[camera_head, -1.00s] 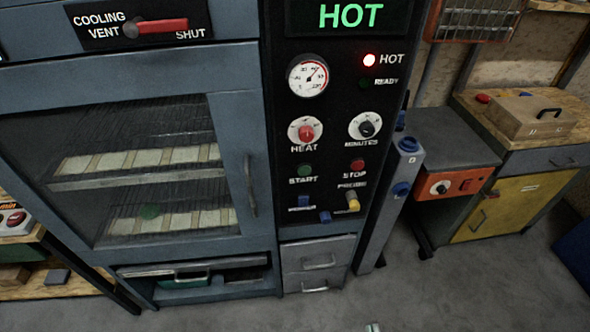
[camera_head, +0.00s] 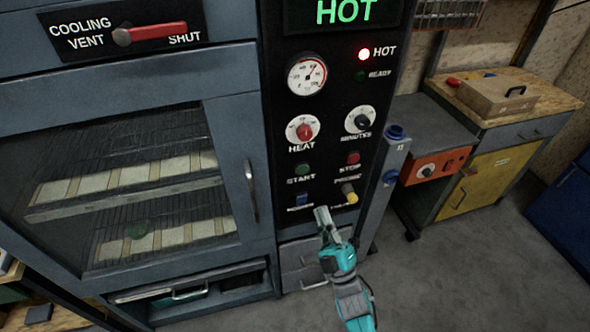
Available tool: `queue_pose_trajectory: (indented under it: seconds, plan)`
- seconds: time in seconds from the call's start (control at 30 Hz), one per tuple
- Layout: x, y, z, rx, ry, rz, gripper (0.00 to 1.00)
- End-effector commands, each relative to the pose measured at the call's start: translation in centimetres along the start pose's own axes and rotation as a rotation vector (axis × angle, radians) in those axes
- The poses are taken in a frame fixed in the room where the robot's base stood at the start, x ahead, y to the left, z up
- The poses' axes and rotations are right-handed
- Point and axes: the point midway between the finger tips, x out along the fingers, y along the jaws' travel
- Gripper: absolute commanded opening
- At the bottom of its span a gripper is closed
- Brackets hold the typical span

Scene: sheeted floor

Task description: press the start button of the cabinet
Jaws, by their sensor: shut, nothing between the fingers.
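The cabinet (camera_head: 228,88) is a grey-blue oven with a black control panel on its right side. The green start button (camera_head: 302,171) sits above the word START, left of the red stop button (camera_head: 353,158). My gripper (camera_head: 322,213) is shut and empty at the panel's lower edge. It is below and right of the start button, apart from it in the picture.
The display (camera_head: 343,12) reads HOT and the red HOT lamp (camera_head: 364,55) is lit; the READY lamp (camera_head: 361,77) is dark. The cooling vent lever (camera_head: 150,33) points toward SHUT. The glass door is closed.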

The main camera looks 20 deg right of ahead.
Motion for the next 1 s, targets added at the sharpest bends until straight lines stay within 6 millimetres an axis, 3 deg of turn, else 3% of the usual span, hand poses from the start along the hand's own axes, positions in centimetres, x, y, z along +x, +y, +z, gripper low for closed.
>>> queue_pose_trajectory:
  seconds: [0.13,0.67,1.0]
  plan:
    - [1.2,0.0,0.2,-0.028,0.024,0.016,0.0]
    - [1.8,-0.3,0.5,-0.032,0.028,0.018,0.0]
    - [4.6,-2.1,2.4,-0.031,0.029,0.019,0.0]
